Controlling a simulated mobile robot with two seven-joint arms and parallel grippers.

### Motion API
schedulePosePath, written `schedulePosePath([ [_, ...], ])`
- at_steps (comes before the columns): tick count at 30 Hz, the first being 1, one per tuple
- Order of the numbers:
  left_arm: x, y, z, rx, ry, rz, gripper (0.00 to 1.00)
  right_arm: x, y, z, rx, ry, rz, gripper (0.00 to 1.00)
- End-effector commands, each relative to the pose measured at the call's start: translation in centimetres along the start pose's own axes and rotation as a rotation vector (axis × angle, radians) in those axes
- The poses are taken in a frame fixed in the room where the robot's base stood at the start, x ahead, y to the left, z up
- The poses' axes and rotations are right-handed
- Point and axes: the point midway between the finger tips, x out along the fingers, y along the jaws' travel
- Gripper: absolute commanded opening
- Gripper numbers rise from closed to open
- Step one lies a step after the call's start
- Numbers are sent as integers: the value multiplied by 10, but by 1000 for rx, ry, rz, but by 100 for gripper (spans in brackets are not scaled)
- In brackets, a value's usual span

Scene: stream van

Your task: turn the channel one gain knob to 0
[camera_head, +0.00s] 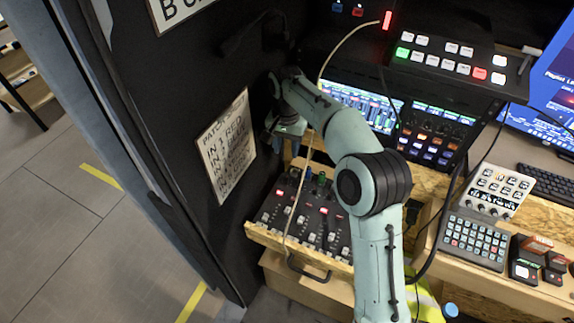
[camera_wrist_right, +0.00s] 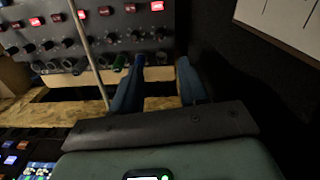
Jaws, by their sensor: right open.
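The audio mixer (camera_head: 327,219) sits on a wooden shelf, with rows of knobs, faders and lit red buttons. In the right wrist view the mixer panel (camera_wrist_right: 112,22) fills the upper left. I cannot tell which knob is the channel one gain. My right gripper (camera_head: 284,127) hangs above the mixer's far left end, partly hidden by its own arm. In the wrist view its fingers (camera_wrist_right: 158,76) are apart with nothing between them. My left gripper is not in view.
A patch sign (camera_head: 227,146) hangs on the dark wall close left of the gripper. A thin cable (camera_head: 297,190) runs across the mixer. A video switcher (camera_head: 450,62) and a rack stand behind; a keypad (camera_head: 472,242) lies to the right. Open floor is at left.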

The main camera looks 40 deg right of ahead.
Motion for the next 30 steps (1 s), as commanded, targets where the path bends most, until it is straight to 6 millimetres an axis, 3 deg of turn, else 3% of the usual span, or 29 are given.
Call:
schedulePosePath([
  [5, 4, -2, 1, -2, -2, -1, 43, 15, 0, 0, 0, -2, 2, 43],
  [15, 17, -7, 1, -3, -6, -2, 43, 86, 1, 1, -1, -3, 3, 43],
  [21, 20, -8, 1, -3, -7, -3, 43, 118, 1, 0, 0, -2, 2, 43],
  [30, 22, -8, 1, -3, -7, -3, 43, 134, 0, 0, 0, 0, 0, 43],
])
